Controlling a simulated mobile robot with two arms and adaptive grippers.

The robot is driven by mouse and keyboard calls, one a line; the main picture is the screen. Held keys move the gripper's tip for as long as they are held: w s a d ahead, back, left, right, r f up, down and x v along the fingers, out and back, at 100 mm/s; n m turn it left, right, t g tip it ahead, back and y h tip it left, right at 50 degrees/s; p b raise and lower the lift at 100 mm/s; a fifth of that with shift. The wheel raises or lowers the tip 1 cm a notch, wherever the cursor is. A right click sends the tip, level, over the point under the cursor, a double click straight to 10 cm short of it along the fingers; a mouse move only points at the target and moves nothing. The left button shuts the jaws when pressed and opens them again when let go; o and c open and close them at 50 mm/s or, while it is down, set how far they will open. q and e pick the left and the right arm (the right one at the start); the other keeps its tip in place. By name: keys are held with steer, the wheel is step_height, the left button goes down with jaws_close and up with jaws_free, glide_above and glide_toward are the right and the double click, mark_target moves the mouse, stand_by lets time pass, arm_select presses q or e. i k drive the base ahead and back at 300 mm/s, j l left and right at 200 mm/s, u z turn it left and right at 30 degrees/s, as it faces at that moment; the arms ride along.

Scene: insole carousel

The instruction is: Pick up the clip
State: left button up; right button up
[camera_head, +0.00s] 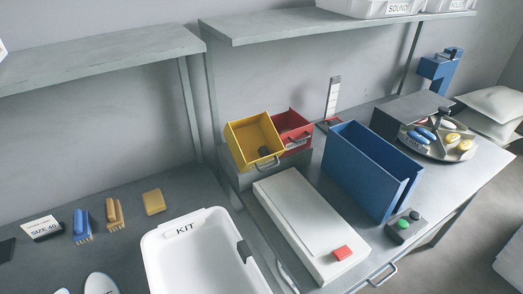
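No piece is clearly marked as the clip. A small dark piece (264,152) lies inside the yellow bin (243,128), near its front wall; its shape is too small to tell. Another dark, clip-like piece (244,251) sits on the right rim of the white KIT tray (162,238). I cannot tell which of them is the clip. Neither of my grippers is in view.
A red bin (293,122) stands beside the yellow one. A white box (300,215) with a red block, a tall blue box (358,172) and a button box (405,227) stand right. A blue-handled brush (82,225) and yellow block (153,202) lie left. Shelves (100,55) overhang.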

mark_target(263, 151)
steer(key=k+u, duration=0.2)
steer(key=u, duration=0.15)
steer(key=k+u, duration=0.25)
steer(key=u, duration=0.15)
